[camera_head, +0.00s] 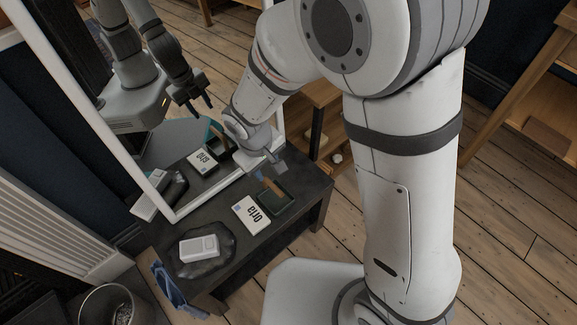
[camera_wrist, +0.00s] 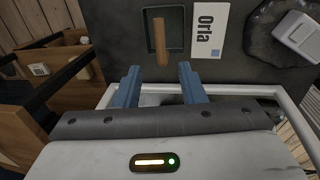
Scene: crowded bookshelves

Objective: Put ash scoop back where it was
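A dark green, square-edged pan or tray (camera_head: 283,207) lies on the dark table, with a wooden handle-like piece (camera_head: 270,187) over it. In the wrist view the green pan (camera_wrist: 174,14) and wooden piece (camera_wrist: 159,42) are just beyond my fingertips. This may be the ash scoop; I cannot tell whether pan and handle are one thing. My gripper (camera_wrist: 159,68) is open, its two blue-grey fingers apart with nothing between them. In the head view my gripper (camera_head: 261,174) is low over the table beside the wooden piece, apparently not holding it.
A white "Orla" box or book (camera_head: 251,214) lies next to the pan. A white-framed mirror (camera_head: 212,199) leans at the table's back. A wooden shelf (camera_wrist: 62,65) stands left in the wrist view.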

